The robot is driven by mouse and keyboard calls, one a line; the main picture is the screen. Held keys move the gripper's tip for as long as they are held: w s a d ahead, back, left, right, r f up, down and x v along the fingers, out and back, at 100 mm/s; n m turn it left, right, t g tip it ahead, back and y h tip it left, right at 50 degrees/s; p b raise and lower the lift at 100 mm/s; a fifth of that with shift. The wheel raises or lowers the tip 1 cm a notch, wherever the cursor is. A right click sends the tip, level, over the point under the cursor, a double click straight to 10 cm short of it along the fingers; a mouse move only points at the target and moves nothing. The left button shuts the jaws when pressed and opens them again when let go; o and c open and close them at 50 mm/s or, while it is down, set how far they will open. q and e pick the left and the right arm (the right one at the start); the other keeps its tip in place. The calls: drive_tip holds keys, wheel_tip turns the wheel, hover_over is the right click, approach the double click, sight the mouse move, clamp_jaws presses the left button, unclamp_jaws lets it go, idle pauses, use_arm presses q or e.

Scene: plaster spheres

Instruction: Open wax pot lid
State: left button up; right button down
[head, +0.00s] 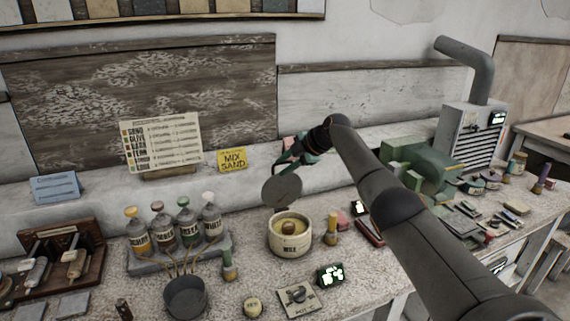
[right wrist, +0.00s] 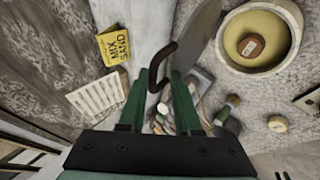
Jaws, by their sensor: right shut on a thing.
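The wax pot (head: 289,245) is a cream pot lettered "WAX" on the bench. Its top is open, showing yellowish wax and a small brown round piece (head: 288,228) inside. It also shows at the upper right of the right wrist view (right wrist: 286,62). The round grey lid (head: 283,190) is off the pot, tilted nearly on edge, above and behind the pot's left side. My right gripper (head: 287,160) is shut on the lid's dark handle (right wrist: 161,62), between its green fingers; the lid's plate (right wrist: 199,32) hangs beyond. My left gripper is not in view.
A rack of bottles (head: 180,235) and a dark pan (head: 185,297) stand left of the pot. A yellow-topped stamp (head: 331,230) stands close on its right. A yellow "MIX SAND" card (head: 232,159) is behind. A green machine (head: 415,165) is at the right.

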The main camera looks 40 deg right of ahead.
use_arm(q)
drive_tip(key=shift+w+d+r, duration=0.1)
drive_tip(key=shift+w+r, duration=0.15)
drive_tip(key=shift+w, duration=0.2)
use_arm(e)
drive_tip(key=shift+w+d+f, duration=0.1)
drive_tip(key=shift+w, duration=0.2)
drive_tip(key=shift+g, duration=0.3)
drive_tip(key=shift+f, duration=0.1)
drive_tip(key=c, duration=0.9)
unclamp_jaws()
drive_tip(key=shift+c, duration=0.2)
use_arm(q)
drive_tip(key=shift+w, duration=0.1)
use_arm(e)
drive_tip(key=shift+w, duration=0.15)
drive_tip(key=shift+d+r, duration=0.1)
drive_tip(key=shift+r, duration=0.1)
use_arm(q)
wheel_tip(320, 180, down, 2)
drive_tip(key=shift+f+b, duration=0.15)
drive_tip(key=shift+b, duration=0.85)
use_arm(e)
drive_tip(key=v, duration=1.2)
drive_tip(key=shift+s+f, duration=0.1)
drive_tip(key=shift+s, duration=0.2)
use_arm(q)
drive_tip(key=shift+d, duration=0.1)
